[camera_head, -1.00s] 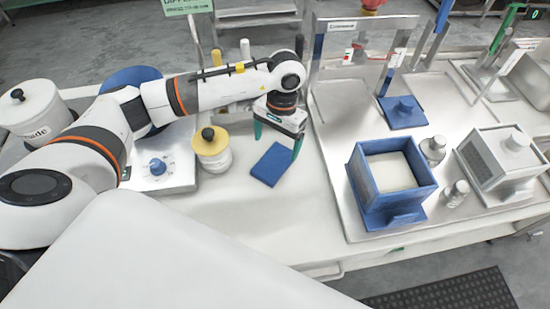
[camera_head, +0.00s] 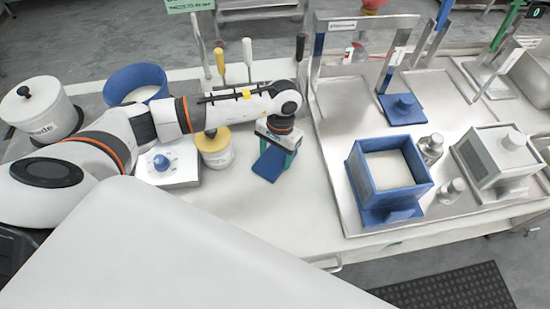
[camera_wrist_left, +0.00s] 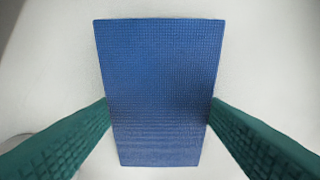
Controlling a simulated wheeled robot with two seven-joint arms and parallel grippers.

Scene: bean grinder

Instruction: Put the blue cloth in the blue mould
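The blue cloth (camera_head: 269,165) is a flat blue rectangle on the white table; it fills the middle of the left wrist view (camera_wrist_left: 160,75). My left gripper (camera_head: 277,154) is over it, pointing down. In the left wrist view its green fingers (camera_wrist_left: 160,102) stand spread at the cloth's two long edges; whether they touch it I cannot tell. The blue mould (camera_head: 391,205) is a square, open-topped box with a pale inside, on the metal tray to the right. My right gripper is not in view.
A yellow-lidded white pot (camera_head: 214,150) stands close left of my gripper. A blue lid with a knob (camera_head: 402,109) lies behind the mould. Small metal weights (camera_head: 431,149) and a grey mould (camera_head: 498,160) are to its right. The metal tray (camera_head: 348,217) has a raised rim.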

